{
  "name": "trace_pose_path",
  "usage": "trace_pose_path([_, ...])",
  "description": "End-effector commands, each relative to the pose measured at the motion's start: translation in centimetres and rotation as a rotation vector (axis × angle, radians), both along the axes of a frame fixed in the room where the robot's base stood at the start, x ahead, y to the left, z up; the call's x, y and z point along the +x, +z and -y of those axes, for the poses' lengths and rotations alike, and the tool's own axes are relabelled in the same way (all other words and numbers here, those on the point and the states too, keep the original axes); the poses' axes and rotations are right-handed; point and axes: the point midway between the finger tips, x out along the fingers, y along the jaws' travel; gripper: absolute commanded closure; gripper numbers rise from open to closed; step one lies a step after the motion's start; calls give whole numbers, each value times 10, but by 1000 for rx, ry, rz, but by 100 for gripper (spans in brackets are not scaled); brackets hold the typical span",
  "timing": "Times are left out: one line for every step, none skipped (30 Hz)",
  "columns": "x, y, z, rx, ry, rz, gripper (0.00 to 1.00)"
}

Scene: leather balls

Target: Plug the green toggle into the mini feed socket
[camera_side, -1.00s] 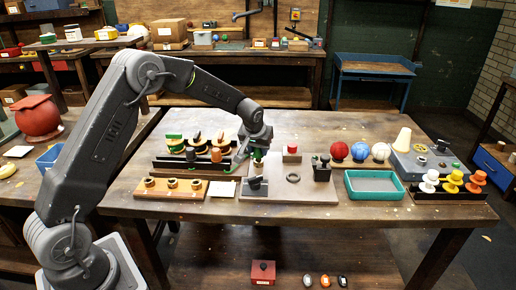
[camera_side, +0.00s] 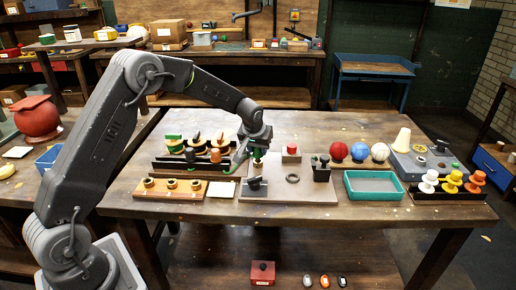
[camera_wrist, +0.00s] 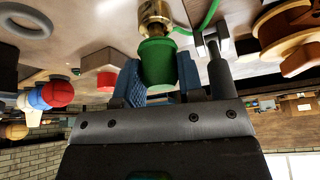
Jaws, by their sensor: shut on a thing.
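My gripper (camera_wrist: 160,82) is shut on the green toggle (camera_wrist: 157,62), a green cylinder gripped between blue finger pads in the wrist view. A brass-coloured end (camera_wrist: 155,18) projects from it, away from the gripper. In the side view the green toggle (camera_side: 257,154) is a small patch at my gripper (camera_side: 256,162), above the grey plate's back left part. A black fitting (camera_side: 254,184) stands on the plate's front left, just below and in front of the gripper. I cannot tell which fitting is the mini feed socket, nor whether the toggle's end touches anything.
A rack of discs (camera_side: 196,146) and a wooden strip (camera_side: 170,190) lie left. A green tray (camera_side: 375,186) and balls are right.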

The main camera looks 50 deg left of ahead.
Motion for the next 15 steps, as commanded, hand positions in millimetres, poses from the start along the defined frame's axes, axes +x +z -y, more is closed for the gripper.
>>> trace_pose_path([0, 0, 0, 0, 0, 1, 86])
trace_pose_path([0, 0, 0, 0, 0, 1, 86])
trace_pose_path([0, 0, 0, 0, 0, 1, 86])
trace_pose_path([0, 0, 0, 0, 0, 1, 86])
trace_pose_path([0, 0, 0, 0, 0, 1, 86])
trace_pose_path([0, 0, 0, 0, 0, 1, 86])
trace_pose_path([0, 0, 0, 0, 0, 1, 86])
trace_pose_path([0, 0, 0, 0, 0, 1, 86])
trace_pose_path([0, 0, 0, 0, 0, 1, 86])
trace_pose_path([0, -1, 0, 0, 0, 1, 86])
trace_pose_path([0, -1, 0, 0, 0, 1, 86])
trace_pose_path([0, -2, 0, 0, 0, 1, 86])
trace_pose_path([0, -2, 0, 0, 0, 1, 86])
trace_pose_path([0, -3, 0, 1, -1, 1, 86])
trace_pose_path([0, -3, 0, 1, -1, 1, 86])
